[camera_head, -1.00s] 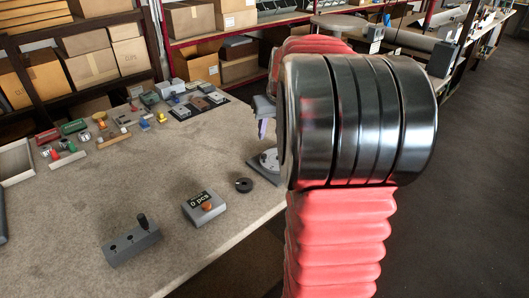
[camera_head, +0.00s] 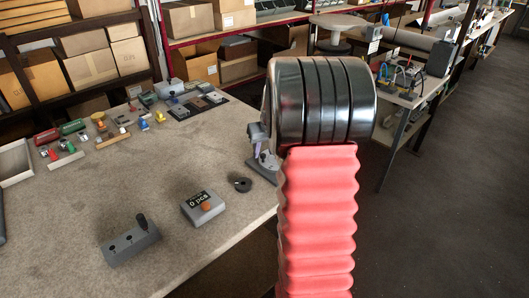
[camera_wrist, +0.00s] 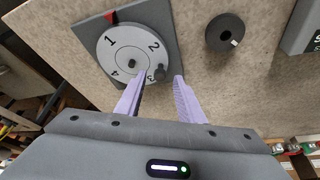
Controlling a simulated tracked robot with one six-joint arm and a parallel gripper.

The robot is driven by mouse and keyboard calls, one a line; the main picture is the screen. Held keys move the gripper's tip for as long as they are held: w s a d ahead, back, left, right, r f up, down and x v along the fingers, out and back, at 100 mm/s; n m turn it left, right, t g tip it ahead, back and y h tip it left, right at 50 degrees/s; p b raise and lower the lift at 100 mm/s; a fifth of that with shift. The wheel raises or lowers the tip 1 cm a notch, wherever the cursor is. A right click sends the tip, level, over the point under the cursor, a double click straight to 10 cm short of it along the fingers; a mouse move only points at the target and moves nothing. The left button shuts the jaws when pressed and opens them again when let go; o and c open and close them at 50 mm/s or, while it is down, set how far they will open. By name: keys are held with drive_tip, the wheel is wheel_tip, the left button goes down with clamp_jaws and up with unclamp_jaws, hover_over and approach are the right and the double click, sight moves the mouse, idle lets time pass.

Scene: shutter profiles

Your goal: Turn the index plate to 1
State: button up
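The index plate (camera_wrist: 120,58) is a pale disc marked 1 to 4 on a grey base (camera_wrist: 175,32), with a dark central hub. A red pointer (camera_wrist: 111,16) sits at its upper-left rim, between 1 and 2 and nearer 1. In the head view, my arm partly hides the base (camera_head: 264,174) and my gripper (camera_head: 257,150).
A grey "0 pcs" box (camera_head: 203,208) and a grey block with a lever (camera_head: 130,246) stand nearer on the table. Several small parts lie farther back.

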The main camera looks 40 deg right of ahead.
drive_tip(key=shift+x, duration=0.8)
clamp_jaws()
